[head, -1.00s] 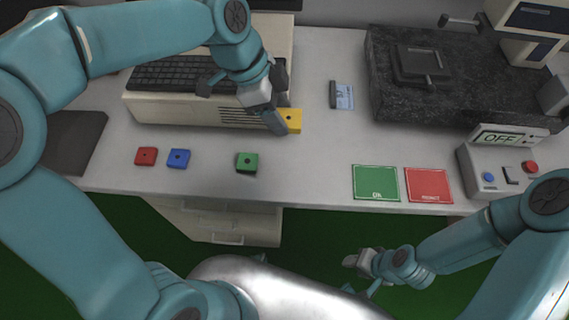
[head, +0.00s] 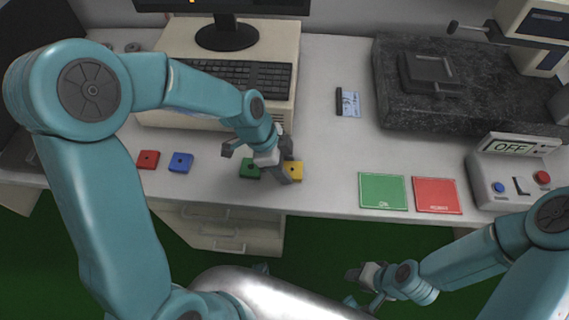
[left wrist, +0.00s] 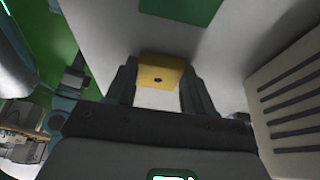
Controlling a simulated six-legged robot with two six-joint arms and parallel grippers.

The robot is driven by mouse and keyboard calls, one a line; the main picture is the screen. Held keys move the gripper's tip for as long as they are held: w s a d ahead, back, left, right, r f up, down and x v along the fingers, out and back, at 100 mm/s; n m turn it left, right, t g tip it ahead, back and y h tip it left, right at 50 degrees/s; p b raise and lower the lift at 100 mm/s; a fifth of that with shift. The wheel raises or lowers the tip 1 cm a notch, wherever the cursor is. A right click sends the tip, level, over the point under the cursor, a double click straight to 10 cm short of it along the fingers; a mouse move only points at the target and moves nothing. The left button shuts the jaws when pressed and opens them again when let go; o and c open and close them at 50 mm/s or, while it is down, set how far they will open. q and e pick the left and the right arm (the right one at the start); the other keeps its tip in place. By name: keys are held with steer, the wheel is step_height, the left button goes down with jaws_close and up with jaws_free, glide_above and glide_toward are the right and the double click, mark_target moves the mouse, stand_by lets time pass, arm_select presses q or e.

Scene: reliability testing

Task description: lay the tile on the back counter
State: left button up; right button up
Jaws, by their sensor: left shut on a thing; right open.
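My left gripper (head: 284,172) is shut on a yellow square tile (head: 295,171), just right of a green tile (head: 249,168) near the front of the white counter (head: 330,150). In the left wrist view the yellow tile (left wrist: 160,74) sits between the two fingers, its small dark centre hole showing. I cannot tell whether it touches the counter. A blue tile (head: 180,163) and a red tile (head: 148,160) lie further left. My right gripper (head: 362,285) is open and empty, low in front of the counter. I cannot make out a separate back counter.
A beige computer with keyboard (head: 225,76) and monitor (head: 228,36) stands behind the left arm. Green (head: 384,191) and red (head: 437,195) mats lie at the front right. A dark granite slab (head: 400,113) and a box reading OFF (head: 510,173) stand right.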

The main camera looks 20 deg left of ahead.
arm_select(q)
steer(key=shift+f, duration=0.15)
steer(key=o, duration=1)
steer(key=shift+o, duration=0.2)
steer(key=shift+r, duration=0.4)
steer(key=p+v, duration=0.1)
steer(key=v, duration=1)
steer(key=shift+a+r, duration=0.25)
steer(key=shift+s, duration=0.15)
